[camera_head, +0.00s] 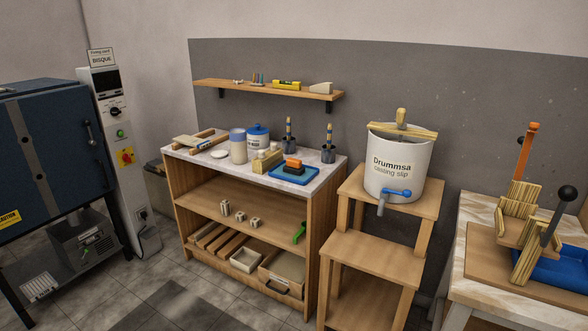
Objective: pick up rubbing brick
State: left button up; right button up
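No thing in view can be surely told as the rubbing brick at this size. A small block, orange on top and dark below (293,164), sits on a blue tray (276,177) at the front right of the white-topped workbench (228,166). A pale grey-beige block with a sloped top (321,88) lies at the right end of the wall shelf (212,85). Neither of my grippers is in the view.
Jars, a tan block set and tool pots crowd the workbench top. A casting slip bucket (393,178) stands on a wooden step stand (355,254) to the right. A blue kiln (50,142) is at left, a lever-press table at right. Tiled floor shows in front.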

aim_at(294, 167)
jog(key=z, duration=0.65)
jog(key=i+j+z, duration=0.4)
jog(key=j+z, duration=0.2)
jog(key=i+j+z, duration=0.1)
jog(key=j+z, duration=0.25)
jog(key=j, duration=0.15)
jog(key=j+z, duration=0.3)
jog(key=i+j, duration=0.05)
jog(key=j, duration=0.05)
